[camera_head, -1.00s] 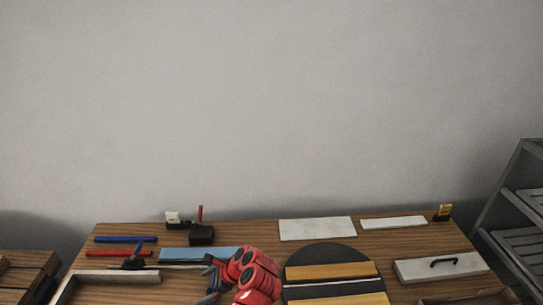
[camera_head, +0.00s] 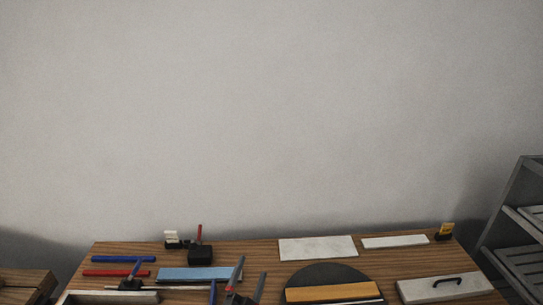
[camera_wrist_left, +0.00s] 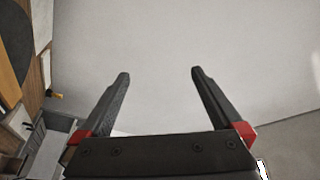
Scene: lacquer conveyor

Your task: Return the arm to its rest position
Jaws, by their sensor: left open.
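My left gripper (camera_head: 252,267) shows at the bottom of the head view, with its dark fingers pointing up in front of the wooden table (camera_head: 235,256). In the left wrist view the same gripper (camera_wrist_left: 159,73) has its two black fingers wide apart, with only pale wall between them. It is open and empty. The rest of my left arm is below the head view's lower edge. My right gripper is not in view.
A black disc (camera_head: 325,271) with an orange board (camera_head: 335,291) lies right of the gripper. A handled block (camera_head: 420,290) and grey rack (camera_head: 515,215) are at right.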

